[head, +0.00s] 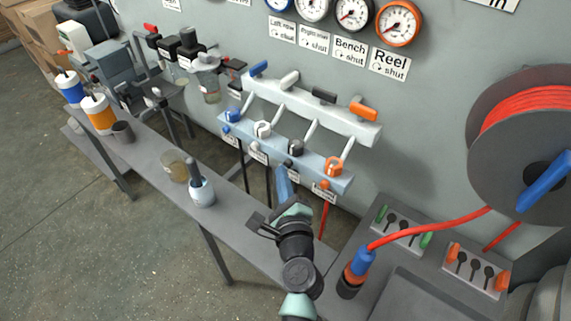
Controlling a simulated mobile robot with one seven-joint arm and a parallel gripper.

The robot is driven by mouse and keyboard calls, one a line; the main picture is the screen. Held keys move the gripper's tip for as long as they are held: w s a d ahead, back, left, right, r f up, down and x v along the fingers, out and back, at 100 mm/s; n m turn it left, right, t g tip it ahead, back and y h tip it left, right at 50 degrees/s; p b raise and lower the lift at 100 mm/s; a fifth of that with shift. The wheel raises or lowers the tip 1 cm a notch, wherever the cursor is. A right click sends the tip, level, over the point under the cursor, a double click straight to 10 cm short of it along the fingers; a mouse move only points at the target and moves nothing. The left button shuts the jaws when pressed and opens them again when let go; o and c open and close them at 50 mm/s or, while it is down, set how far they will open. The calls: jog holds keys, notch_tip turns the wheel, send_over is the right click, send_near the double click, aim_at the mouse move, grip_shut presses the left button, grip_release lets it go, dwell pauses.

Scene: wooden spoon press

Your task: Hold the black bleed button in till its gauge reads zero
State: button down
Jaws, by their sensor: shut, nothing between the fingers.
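The black-rimmed gauge (355,12) hangs on the wall above a label reading "Bench shut". Its red needle shows, but the exact reading is too small to tell. On the lower manifold bar (272,158), a small dark button (288,163) sits below the black knob (296,147); it looks like the black bleed button. My gripper (262,225) is shut and empty, in front of and below the bar, left of my wrist. It is apart from the button. Its fingertips are small and dark in this view.
Blue, white and orange (334,166) knobs share the bar, with coloured levers above. Dark hoses and a red hose hang below. A hose reel (520,130) and red hose (430,230) occupy the right.

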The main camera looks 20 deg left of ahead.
jog(key=shift+s+a, duration=0.25)
jog(key=shift+s, duration=0.35)
jog(key=shift+s, duration=0.1)
jog(key=s, duration=0.1)
jog(key=s+a, duration=0.1)
jog(key=s, duration=0.1)
jog(key=s+p, duration=0.1)
jog(key=shift+s+a, duration=0.3)
jog(key=shift+a, duration=0.05)
